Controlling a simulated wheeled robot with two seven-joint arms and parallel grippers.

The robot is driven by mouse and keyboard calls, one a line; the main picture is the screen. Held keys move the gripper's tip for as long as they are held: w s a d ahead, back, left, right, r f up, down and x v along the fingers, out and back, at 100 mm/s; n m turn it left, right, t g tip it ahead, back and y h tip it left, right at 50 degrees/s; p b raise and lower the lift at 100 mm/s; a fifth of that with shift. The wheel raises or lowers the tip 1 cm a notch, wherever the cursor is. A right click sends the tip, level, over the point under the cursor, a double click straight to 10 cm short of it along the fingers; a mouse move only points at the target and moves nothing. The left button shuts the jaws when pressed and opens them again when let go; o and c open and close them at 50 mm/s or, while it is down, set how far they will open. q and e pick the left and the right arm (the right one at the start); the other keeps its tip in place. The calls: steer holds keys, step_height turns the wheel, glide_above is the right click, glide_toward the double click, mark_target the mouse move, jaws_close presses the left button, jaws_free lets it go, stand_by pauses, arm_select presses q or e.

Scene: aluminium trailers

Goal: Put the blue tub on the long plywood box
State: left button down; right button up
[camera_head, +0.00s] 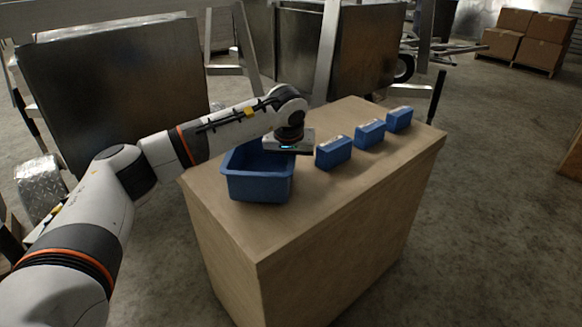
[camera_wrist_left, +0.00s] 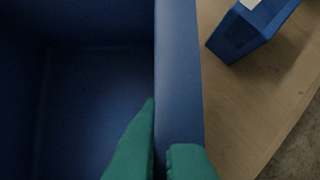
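The blue tub (camera_head: 260,188) is an open, deep container, upright at the left end of the long plywood box (camera_head: 335,210). Its base appears to be at the box's top, with no clear gap visible. My left gripper (camera_head: 289,150) is at the tub's right rim, and its fingers are hidden in the head view. In the left wrist view, the green fingers (camera_wrist_left: 160,155) are close together on either side of the tub's wall (camera_wrist_left: 178,70), one inside and one outside, shut on it. My right gripper is not in view.
Several small blue boxes (camera_head: 334,152) stand in a row on the plywood box, right of the tub. One shows near the tub in the left wrist view (camera_wrist_left: 240,35). Metal trailers (camera_head: 115,85) stand behind. The front strip of the box top is clear.

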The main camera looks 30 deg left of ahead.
arm_select(q)
steer(key=shift+f, duration=0.9)
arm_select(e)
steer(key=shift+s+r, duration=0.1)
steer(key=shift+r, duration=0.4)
arm_select(q)
steer(key=c, duration=2.1)
jaws_free()
steer(key=shift+f, duration=0.2)
steer(key=o, duration=0.5)
steer(key=shift+c, duration=0.2)
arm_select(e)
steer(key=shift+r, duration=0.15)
arm_select(q)
steer(key=shift+r, duration=0.1)
